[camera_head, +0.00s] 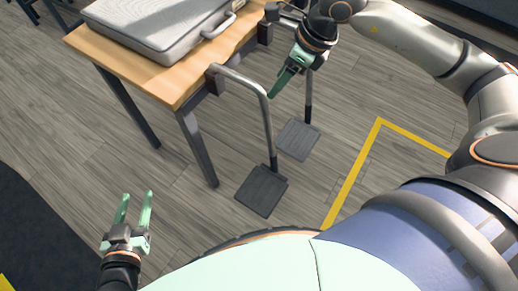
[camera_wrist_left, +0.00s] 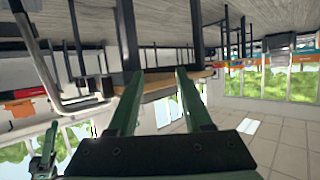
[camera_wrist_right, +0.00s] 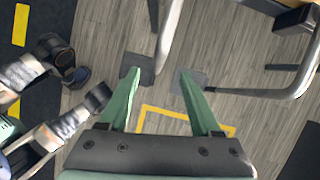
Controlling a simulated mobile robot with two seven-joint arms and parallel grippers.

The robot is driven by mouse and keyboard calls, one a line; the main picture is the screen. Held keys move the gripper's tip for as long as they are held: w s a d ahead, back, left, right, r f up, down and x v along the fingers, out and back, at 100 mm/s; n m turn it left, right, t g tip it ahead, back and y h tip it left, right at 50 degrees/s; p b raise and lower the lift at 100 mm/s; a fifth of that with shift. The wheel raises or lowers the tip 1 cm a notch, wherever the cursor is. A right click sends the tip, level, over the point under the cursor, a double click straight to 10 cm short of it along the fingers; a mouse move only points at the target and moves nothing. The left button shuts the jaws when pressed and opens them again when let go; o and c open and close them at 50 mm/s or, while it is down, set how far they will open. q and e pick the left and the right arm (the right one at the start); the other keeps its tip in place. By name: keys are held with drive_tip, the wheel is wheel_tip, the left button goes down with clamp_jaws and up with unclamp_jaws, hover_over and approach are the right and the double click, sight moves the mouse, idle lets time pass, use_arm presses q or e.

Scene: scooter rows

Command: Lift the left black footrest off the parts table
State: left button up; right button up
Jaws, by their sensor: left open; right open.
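The left black footrest is a bent grey tube (camera_head: 255,84) at the table's edge, running down to a dark square plate (camera_head: 262,190) just above the floor. A second footrest with a greyer plate (camera_head: 298,139) hangs behind it. The wooden parts table (camera_head: 172,98) is at upper left. My right gripper (camera_head: 278,88) is open and empty, close to the bend of the left footrest's tube; I cannot tell if it touches. Both plates (camera_wrist_right: 140,68) show beyond its fingers in the right wrist view. My left gripper (camera_head: 133,197) is open and empty, left of the footrests and apart from them.
A grey case (camera_head: 165,28) with a handle lies on the table. Dark table legs (camera_head: 198,150) stand left of the footrests. Yellow tape (camera_head: 352,172) marks the floor to the right. The floor between my left gripper and the table is clear.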

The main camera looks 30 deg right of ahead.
sight(263, 100)
drive_tip(key=x, duration=0.5)
drive_tip(key=shift+b, duration=0.35)
drive_tip(key=b+x, duration=0.1)
drive_tip(key=x, duration=0.3)
drive_tip(key=shift+w+a+f, duration=0.1)
drive_tip(key=shift+a+f, duration=0.1)
use_arm(q)
wheel_tip(263, 100, up, 10)
drive_tip(key=w+m+t+h, duration=0.1)
drive_tip(key=w+t, duration=0.1)
drive_tip(key=t, duration=0.2)
drive_tip(key=shift+w+r+t+h, duration=0.15)
drive_tip(key=shift+w+t+h, duration=0.15)
drive_tip(key=shift+w, duration=0.05)
drive_tip(key=shift+d, duration=0.1)
use_arm(e)
clamp_jaws()
drive_tip(key=shift+r, duration=0.1)
